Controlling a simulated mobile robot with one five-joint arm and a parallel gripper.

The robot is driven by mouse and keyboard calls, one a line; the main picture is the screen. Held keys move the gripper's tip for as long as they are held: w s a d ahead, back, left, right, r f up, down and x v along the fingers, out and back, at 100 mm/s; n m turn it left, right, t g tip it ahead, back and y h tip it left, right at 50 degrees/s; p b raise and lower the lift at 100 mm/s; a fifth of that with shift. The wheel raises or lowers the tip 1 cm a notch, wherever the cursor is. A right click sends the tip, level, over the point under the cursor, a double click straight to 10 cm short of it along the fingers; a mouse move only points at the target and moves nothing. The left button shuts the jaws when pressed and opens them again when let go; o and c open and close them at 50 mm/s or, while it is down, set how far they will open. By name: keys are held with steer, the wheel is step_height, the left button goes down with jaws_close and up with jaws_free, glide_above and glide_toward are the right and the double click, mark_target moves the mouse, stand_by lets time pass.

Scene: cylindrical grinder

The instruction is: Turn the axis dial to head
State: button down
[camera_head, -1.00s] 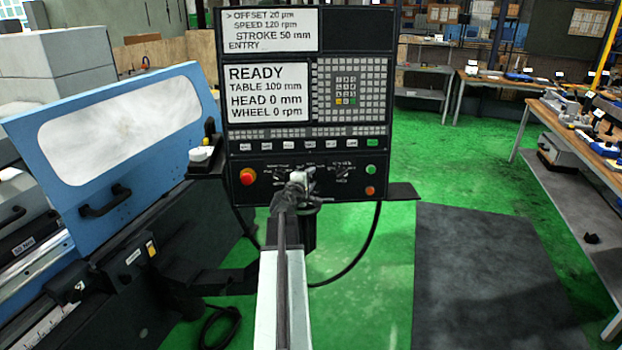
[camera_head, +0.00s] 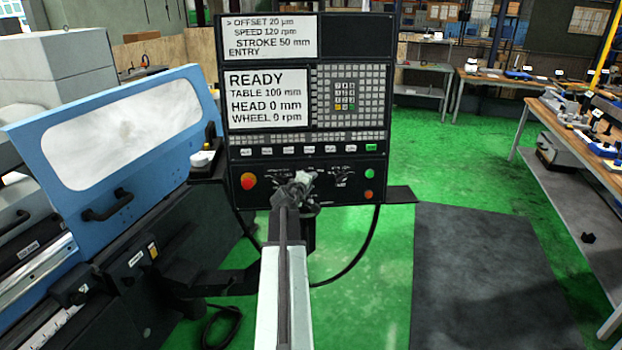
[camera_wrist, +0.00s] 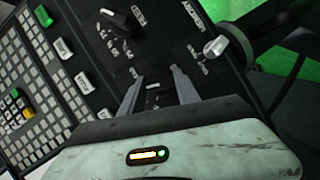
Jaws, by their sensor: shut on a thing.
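The control panel (camera_head: 262,200) stands upright with a row of dials and buttons along its lower part. My gripper (camera_head: 305,180) is at the middle of this lower row, its jaws tilted. In the wrist view my gripper (camera_wrist: 158,86) has its two fingers on either side of a small dark knob, the axis dial (camera_wrist: 153,97). It is mostly hidden by the jaws, and I cannot read its setting. Another dark dial (camera_head: 342,174) is to the right, also in the wrist view (camera_wrist: 118,22). The screen (camera_head: 268,95) reads READY, TABLE 100 mm, HEAD 0 mm, WHEEL 0 rpm.
The blue machine door (camera_head: 110,185) is left; workbenches (camera_head: 570,135) are right.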

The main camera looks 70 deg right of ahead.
steer(key=shift+w+r+m+t+y+p, duration=0.1)
steer(key=shift+m+t+y+p, duration=0.35)
steer(key=shift+m+p, duration=0.8)
steer(key=shift+m+y, duration=0.25)
steer(key=c, duration=0.9)
jaws_free()
steer(key=p+v, duration=0.3)
steer(key=v, duration=0.4)
steer(key=shift+a, duration=0.35)
steer(key=shift+r, duration=0.15)
